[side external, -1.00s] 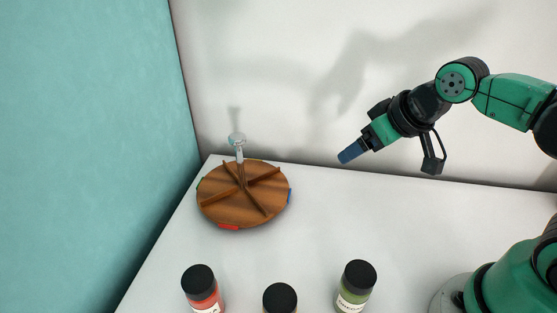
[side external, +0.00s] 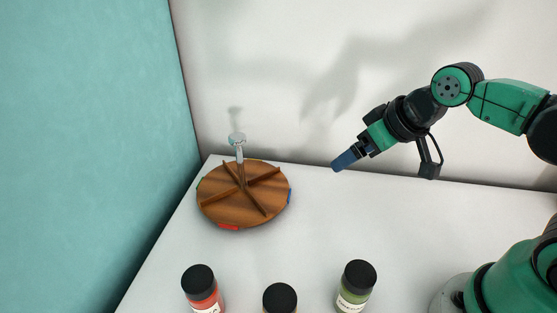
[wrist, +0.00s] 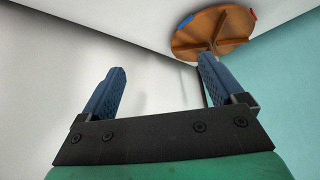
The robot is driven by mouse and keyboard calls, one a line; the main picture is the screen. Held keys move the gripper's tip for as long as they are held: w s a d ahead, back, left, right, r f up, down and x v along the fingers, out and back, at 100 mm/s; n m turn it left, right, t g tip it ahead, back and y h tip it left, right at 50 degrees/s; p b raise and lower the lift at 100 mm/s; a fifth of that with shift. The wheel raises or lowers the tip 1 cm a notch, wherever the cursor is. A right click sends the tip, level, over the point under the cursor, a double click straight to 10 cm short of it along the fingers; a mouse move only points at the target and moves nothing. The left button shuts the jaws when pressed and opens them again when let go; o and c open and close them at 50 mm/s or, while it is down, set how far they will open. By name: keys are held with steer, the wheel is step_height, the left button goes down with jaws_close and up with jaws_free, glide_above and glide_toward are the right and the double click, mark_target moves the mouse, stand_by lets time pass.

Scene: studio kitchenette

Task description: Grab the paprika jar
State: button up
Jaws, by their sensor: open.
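Three black-capped jars stand at the front of the white table in the side view. The left one is a red-orange jar (side external: 203,291), which looks like the paprika; its label is only partly readable. My gripper (side external: 342,163) is in the air above the back of the table, far from the jars and to the right of the turntable. It is open and empty, with the two blue fingers (wrist: 160,85) apart in the wrist view. No jar shows in the wrist view.
A round wooden turntable (side external: 225,211) with crossed dividers, a clear central handle (side external: 238,146) and coloured rim marks stands at back left. A middle jar (side external: 280,299), cut off by the frame, and a green jar (side external: 356,287) stand right of the red one. The table's middle is clear.

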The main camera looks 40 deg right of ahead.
steer(key=w+a+f+n+g+y, duration=0.1)
steer(key=w+a+n+g+y, duration=0.15)
steer(key=a+n, duration=0.3)
steer(key=w+a+f+n+g+y, duration=0.1)
steer(key=a+n+g+y, duration=0.25)
steer(key=a, duration=0.35)
steer(key=n+g+y, duration=0.5)
steer(key=n, duration=0.6)
glide_toward(200, 282)
steer(key=a+f, duration=0.3)
steer(key=shift+w+f, duration=0.15)
steer(key=shift+s+a+f+n+g+y, duration=0.3)
steer(key=shift+a+n+g, duration=0.15)
steer(key=shift+n, duration=0.25)
steer(key=shift+x, duration=2.7)
jaws_close()
steer(key=shift+r, duration=0.1)
